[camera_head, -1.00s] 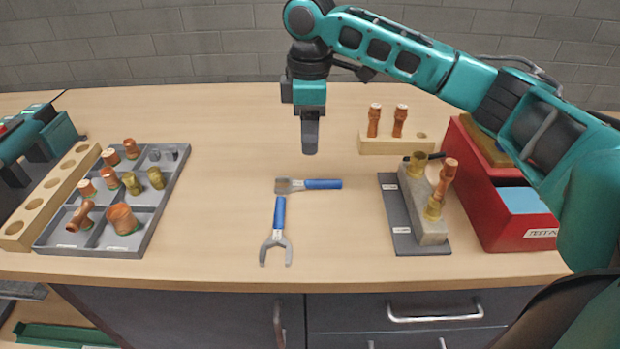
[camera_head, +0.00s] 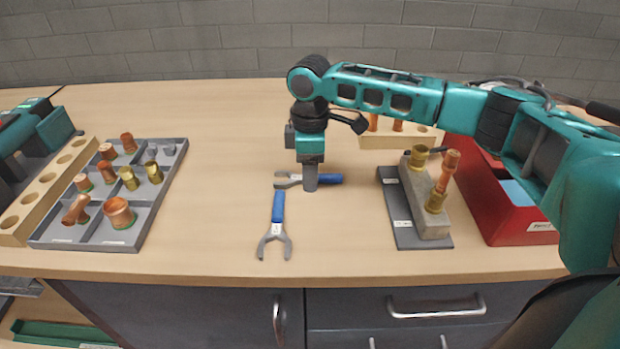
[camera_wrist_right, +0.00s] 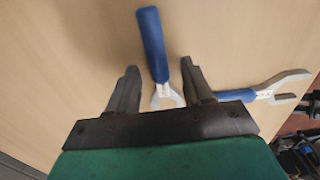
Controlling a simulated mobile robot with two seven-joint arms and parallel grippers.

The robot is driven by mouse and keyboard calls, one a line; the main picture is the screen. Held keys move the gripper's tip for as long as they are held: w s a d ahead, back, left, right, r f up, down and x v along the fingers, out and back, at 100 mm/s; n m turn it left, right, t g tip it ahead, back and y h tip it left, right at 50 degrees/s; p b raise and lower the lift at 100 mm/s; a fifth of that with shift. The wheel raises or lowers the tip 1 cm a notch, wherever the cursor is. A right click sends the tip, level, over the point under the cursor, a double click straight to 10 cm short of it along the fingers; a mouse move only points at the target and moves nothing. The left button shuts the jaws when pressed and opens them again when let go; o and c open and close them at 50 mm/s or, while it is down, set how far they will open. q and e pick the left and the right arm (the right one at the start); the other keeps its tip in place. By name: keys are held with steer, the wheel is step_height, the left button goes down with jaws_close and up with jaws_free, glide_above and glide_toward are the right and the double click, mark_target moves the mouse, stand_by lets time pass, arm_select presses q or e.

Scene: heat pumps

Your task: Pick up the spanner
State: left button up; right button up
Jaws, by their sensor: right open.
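A fork-ended spanner (camera_head: 277,222) with a blue handle lies on the bench, its open jaw toward the front edge. A second blue-handled tool (camera_head: 329,179) lies crosswise behind it, with its metal head to the left. My right gripper (camera_head: 310,188) is open and points down over this second tool. In the right wrist view the second tool's blue handle (camera_wrist_right: 153,45) shows between the two fingers (camera_wrist_right: 160,68), with its head close to the palm. The fork-ended spanner (camera_wrist_right: 270,90) lies to the right, outside the fingers.
A grey compartment tray (camera_head: 148,215) of copper and brass fittings and a wooden hole rack (camera_head: 20,212) stand left. Right are a grey plate (camera_head: 402,222) with a fitting block, a wooden stand (camera_head: 378,142) and a red box (camera_head: 487,212). Bench between is clear.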

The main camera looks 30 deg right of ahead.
jaws_close()
stand_by(0.3)
steer(key=shift+r, duration=0.15)
